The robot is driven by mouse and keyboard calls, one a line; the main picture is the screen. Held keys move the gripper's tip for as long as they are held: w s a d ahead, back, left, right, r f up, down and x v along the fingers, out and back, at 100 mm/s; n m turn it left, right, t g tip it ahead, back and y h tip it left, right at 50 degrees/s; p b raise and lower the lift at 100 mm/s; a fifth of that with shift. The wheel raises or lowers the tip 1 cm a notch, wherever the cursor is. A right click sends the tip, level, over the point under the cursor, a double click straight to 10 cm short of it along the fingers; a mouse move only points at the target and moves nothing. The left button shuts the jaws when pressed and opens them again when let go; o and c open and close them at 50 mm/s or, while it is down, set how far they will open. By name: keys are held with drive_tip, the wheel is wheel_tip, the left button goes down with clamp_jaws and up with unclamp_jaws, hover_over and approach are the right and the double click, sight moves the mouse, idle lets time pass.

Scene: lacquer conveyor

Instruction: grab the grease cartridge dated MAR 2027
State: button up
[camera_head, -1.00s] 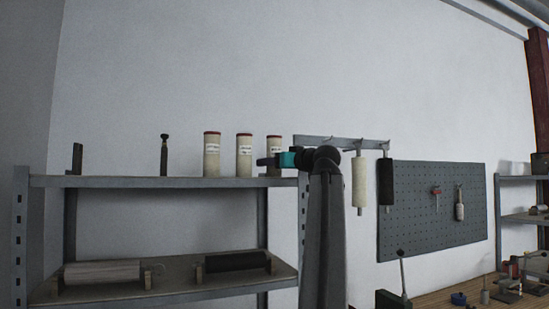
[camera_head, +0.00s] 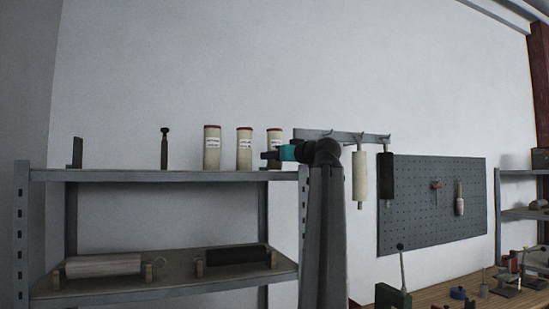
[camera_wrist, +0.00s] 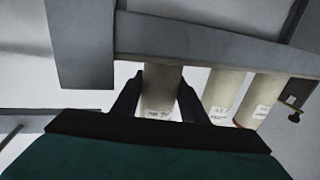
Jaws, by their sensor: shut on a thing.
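Three pale grease cartridges with red tops and white labels stand in a row on the upper shelf: a left one (camera_head: 212,147), a middle one (camera_head: 244,149) and a right one (camera_head: 274,137). My gripper (camera_head: 268,156) is at the right one and hides its lower part. In the wrist view, which looks upside down, my gripper (camera_wrist: 160,97) has a dark finger on each side of that cartridge (camera_wrist: 160,87) and is shut on it. The other two (camera_wrist: 223,95) (camera_wrist: 259,100) are to its right there. The label dates are too small to read.
The grey shelf (camera_head: 130,176) also holds a dark upright tool (camera_head: 164,148) and a dark block (camera_head: 77,153). Rollers (camera_head: 103,265) lie on the lower shelf. A hook rail with a pale roller (camera_head: 360,177) and a black roller (camera_head: 386,177) hangs close right of my arm.

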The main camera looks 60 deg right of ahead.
drive_tip(key=shift+r+b, duration=0.65)
drive_tip(key=shift+r, duration=0.95)
drive_tip(key=v, duration=0.5)
drive_tip(key=shift+s+a+r, duration=0.15)
drive_tip(key=shift+a+r, duration=0.2)
drive_tip(key=shift+a, duration=0.1)
drive_tip(key=a+p+v, duration=0.1)
drive_tip(key=p+v, duration=0.7)
drive_tip(key=v, duration=0.2)
drive_tip(key=shift+r, duration=0.45)
drive_tip(key=shift+a, duration=0.1)
